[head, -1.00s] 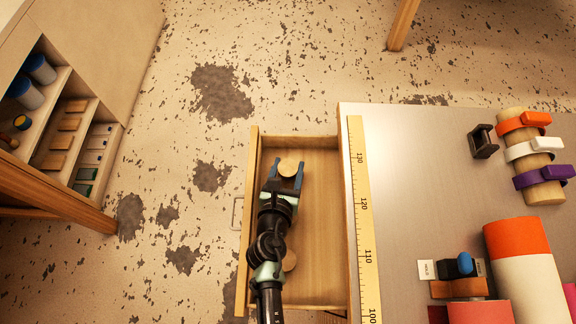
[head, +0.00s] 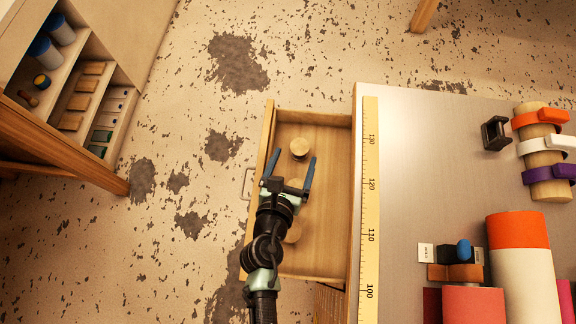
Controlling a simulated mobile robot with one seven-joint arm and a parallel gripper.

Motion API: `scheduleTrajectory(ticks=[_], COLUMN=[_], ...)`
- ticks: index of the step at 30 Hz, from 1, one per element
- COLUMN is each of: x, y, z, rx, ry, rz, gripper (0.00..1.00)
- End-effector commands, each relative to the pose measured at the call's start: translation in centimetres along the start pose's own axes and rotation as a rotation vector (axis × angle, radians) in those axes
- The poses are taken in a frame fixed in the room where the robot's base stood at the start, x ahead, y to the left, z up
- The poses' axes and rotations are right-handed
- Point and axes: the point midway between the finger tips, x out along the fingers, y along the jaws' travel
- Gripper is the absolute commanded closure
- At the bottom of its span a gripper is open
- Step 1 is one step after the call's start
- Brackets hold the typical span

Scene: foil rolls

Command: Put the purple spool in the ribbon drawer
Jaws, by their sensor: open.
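The ribbon drawer (head: 332,190) is pulled out from the left side of the table. My gripper (head: 292,160) is over it, fingers spread apart and pointing to the drawer's far end.
A long ruler (head: 371,210) lies along the table's left edge. Colored rolls (head: 520,250), a black holder (head: 495,133) and a wooden cylinder with orange, white and purple bands (head: 550,188) are on the table (head: 420,150). A shelf unit (head: 90,30) stands at left.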

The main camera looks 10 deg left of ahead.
Motion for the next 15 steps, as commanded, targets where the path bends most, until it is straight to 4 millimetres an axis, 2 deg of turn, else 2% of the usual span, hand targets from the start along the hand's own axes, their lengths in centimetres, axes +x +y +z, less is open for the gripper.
scheduleTrajectory(ticks=[1, 6, 15], x=[-1.1, -3.6, -5.1], y=[0.0, 0.0, 0.0], z=[-0.2, -0.2, 0.0], rx=[-0.001, -0.001, 0.001], ry=[0.002, 0.002, -0.001], rz=[0.002, 0.001, -0.001], gripper=[0.12, 0.12, 0.12])
